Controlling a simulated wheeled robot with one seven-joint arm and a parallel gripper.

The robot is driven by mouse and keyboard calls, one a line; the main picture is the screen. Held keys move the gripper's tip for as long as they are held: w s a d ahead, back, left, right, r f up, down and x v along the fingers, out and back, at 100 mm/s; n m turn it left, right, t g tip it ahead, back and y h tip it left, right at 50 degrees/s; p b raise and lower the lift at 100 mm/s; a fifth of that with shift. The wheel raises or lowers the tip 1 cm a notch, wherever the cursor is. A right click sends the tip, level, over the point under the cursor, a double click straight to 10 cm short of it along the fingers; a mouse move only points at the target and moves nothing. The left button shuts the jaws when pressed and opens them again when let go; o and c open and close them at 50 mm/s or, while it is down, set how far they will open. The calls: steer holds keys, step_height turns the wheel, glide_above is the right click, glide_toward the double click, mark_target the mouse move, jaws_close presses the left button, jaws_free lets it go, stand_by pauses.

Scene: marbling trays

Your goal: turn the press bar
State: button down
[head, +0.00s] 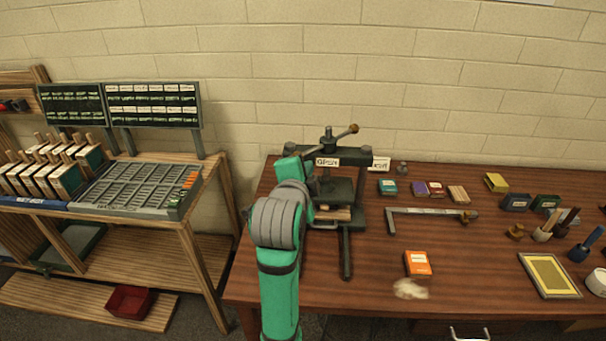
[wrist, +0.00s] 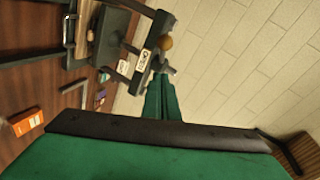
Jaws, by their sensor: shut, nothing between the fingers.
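In the wrist view the press (wrist: 115,35) is sideways at the upper left, and the bar's knob (wrist: 166,43) shows just beyond the fingertips. My gripper (wrist: 163,82) is shut and empty, close to the bar. I cannot tell whether it touches the bar. In the head view my green arm hides part of the press's left side.
A metal L-shaped piece (head: 430,212), an orange box (head: 418,263) and several small boxes lie right of the press. A framed yellow panel (head: 549,275) lies at the right. A type case (head: 135,188) stands on the left bench. The brick wall is behind.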

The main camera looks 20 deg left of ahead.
steer(key=w+a+f, duration=0.2)
steer(key=w+a, duration=0.1)
steer(key=w, duration=0.3)
steer(key=shift+a+f, duration=0.4)
